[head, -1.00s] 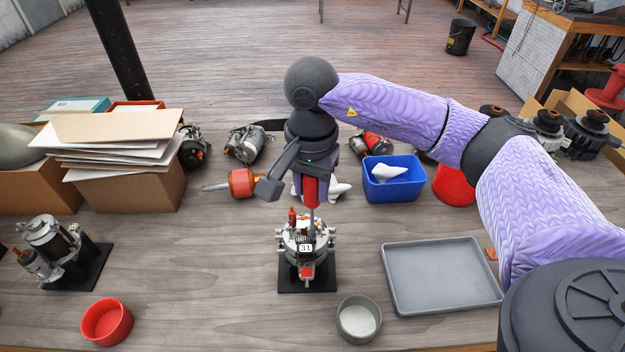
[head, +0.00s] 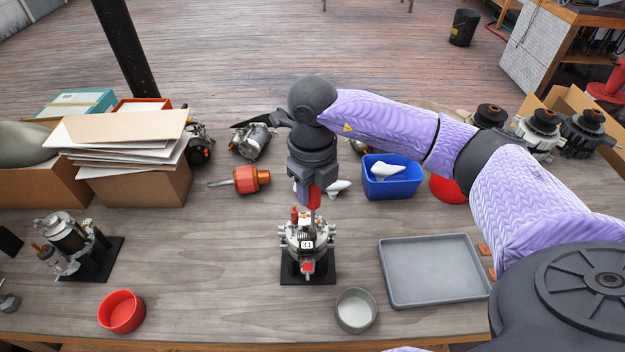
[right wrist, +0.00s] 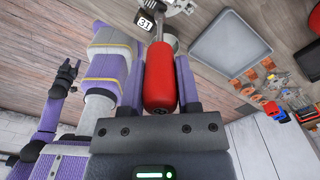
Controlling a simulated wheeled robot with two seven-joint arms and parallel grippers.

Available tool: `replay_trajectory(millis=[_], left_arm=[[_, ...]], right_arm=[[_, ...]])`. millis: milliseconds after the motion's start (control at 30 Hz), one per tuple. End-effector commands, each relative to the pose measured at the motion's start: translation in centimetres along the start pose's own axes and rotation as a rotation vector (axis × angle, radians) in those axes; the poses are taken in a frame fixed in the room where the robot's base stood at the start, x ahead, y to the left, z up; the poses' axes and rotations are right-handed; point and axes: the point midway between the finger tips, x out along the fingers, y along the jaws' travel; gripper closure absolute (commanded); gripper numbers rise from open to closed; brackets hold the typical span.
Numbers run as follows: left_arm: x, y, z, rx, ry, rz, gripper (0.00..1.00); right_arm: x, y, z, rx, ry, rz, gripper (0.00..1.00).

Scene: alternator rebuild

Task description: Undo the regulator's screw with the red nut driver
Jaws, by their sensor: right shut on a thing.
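The alternator tagged 31 (head: 290,240) stands on a black stand (head: 309,278) at the middle of the bench. Its tagged end also shows at the top of the right wrist view (right wrist: 180,5). My right gripper (head: 311,196) is above it, pointing down, shut on the red handle of the nut driver (right wrist: 159,80). The driver's shaft (right wrist: 161,28) runs from the jaws to the alternator. The regulator's screw and the driver's tip are too small or hidden to tell contact. My left gripper (right wrist: 66,76) shows small and dark in the right wrist view, away from the alternator.
A grey tray (head: 435,298) lies right of the stand, a grey bowl (head: 356,311) in front right, a red bowl (head: 121,312) front left. An orange-handled tool (head: 247,180) and a blue bin (head: 410,188) lie behind. Another alternator (head: 68,238) stands at left.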

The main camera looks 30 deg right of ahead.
Motion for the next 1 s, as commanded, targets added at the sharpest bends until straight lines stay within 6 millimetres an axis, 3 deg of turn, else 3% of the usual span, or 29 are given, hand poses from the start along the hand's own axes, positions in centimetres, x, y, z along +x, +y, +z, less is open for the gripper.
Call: replay_trajectory(millis=[100,233,1000], left_arm=[[-1.5,0.2,-0.3,-0.002,0.004,0.003,0.41],[-2.0,0.4,-0.4,-0.003,0.006,0.007,0.41],[-1.1,-0.4,0.0,0.001,0.000,-0.006,0.41]], right_arm=[[-0.5,0.0,-0.1,0.255,0.001,0.000,1.00],[-0.3,-0.1,0.0,0.436,0.000,-0.001,1.00],[1.0,-0.1,0.0,0.446,0.000,-0.001,1.00]])
